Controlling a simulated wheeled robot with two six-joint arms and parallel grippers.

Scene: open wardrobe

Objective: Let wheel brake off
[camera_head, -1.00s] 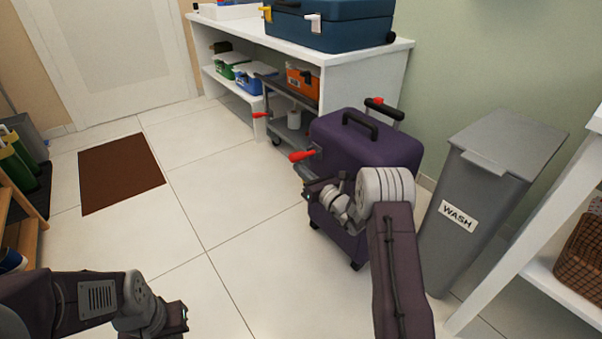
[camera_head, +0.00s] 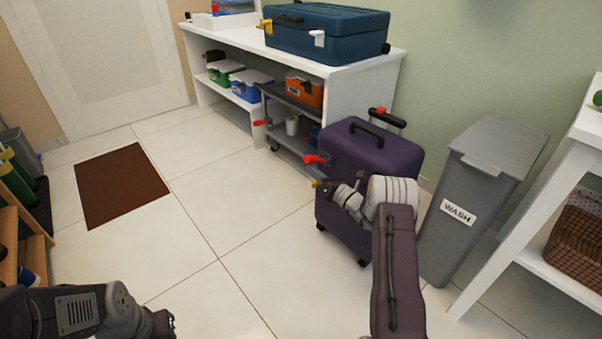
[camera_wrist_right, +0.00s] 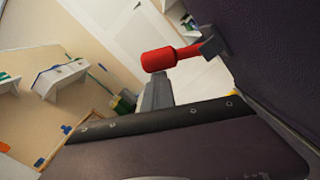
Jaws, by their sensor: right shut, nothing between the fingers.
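A red lever (camera_head: 314,159) sticks out from the left side of the purple suitcase (camera_head: 372,150), near its top front corner. In the right wrist view the same red lever (camera_wrist_right: 170,57) joins a dark bracket on the suitcase's side (camera_wrist_right: 265,40). My right gripper (camera_head: 326,187) is shut and empty, just below the lever by the suitcase's left side. In the right wrist view its grey fingertip (camera_wrist_right: 157,93) is close under the red handle; I cannot tell whether they touch. My left gripper (camera_head: 168,322) is low at the left, its jaws unclear.
A white rack (camera_head: 510,245) is at the right. The tiled floor around the brown mat (camera_head: 115,185) is clear.

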